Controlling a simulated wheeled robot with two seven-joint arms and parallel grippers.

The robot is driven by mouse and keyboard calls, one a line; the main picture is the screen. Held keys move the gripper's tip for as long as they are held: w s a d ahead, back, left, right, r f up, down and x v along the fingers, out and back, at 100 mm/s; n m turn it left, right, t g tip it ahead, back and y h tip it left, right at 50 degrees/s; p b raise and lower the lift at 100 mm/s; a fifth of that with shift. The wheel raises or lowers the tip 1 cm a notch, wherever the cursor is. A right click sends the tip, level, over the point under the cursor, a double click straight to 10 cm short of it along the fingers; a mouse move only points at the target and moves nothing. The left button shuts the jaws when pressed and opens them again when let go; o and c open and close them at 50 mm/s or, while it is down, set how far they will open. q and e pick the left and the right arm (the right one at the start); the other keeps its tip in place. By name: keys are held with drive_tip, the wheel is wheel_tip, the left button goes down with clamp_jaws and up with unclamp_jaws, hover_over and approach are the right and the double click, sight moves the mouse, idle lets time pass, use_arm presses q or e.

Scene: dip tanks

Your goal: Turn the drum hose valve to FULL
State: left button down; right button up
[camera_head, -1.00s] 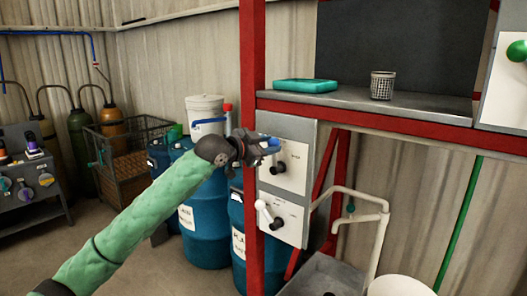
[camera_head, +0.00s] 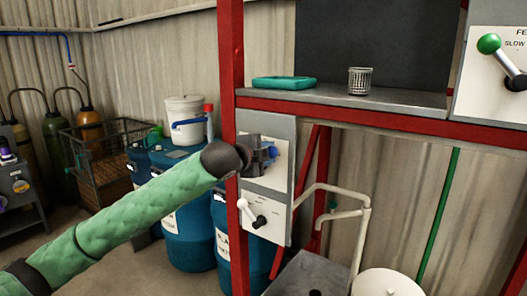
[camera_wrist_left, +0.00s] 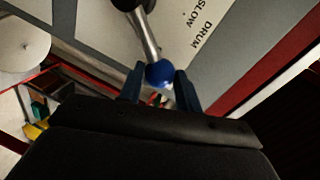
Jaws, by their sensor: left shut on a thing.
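The drum hose valve is on the upper white plate (camera_head: 279,167) of the grey panel by the red post. In the left wrist view its plate (camera_wrist_left: 200,25) reads "DRUM" and "SLOW". Its metal lever (camera_wrist_left: 146,38) runs from a dark hub to a blue ball knob (camera_wrist_left: 159,73). My left gripper (camera_head: 272,154) is at this plate and hides most of the lever in the head view. In the left wrist view the fingers of my left gripper (camera_wrist_left: 160,84) are either side of the blue knob, shut on it. My right gripper is not in view.
A second valve with a white-knobbed handle (camera_head: 258,219) is just below. A red post (camera_head: 229,120) stands close to my left wrist. Blue drums (camera_head: 187,215) stand behind my arm. A shelf (camera_head: 400,110) holds a teal tray (camera_head: 284,83) and a mesh cup (camera_head: 359,80).

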use_arm(q)
drive_tip(key=shift+s+d+f+m, duration=0.1)
drive_tip(key=shift+d+f+m, duration=0.05)
drive_tip(key=shift+f+m, duration=0.2)
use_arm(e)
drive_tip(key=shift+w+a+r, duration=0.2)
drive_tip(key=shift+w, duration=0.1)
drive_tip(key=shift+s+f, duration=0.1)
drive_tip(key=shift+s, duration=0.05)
use_arm(q)
drive_tip(key=c, duration=1)
unclamp_jaws()
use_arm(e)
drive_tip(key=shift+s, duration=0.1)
use_arm(q)
drive_tip(key=shift+r, duration=0.1)
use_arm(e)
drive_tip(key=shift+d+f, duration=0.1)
use_arm(q)
drive_tip(key=b+v, duration=0.3)
drive_tip(key=v, duration=0.4)
drive_tip(key=shift+s, duration=0.35)
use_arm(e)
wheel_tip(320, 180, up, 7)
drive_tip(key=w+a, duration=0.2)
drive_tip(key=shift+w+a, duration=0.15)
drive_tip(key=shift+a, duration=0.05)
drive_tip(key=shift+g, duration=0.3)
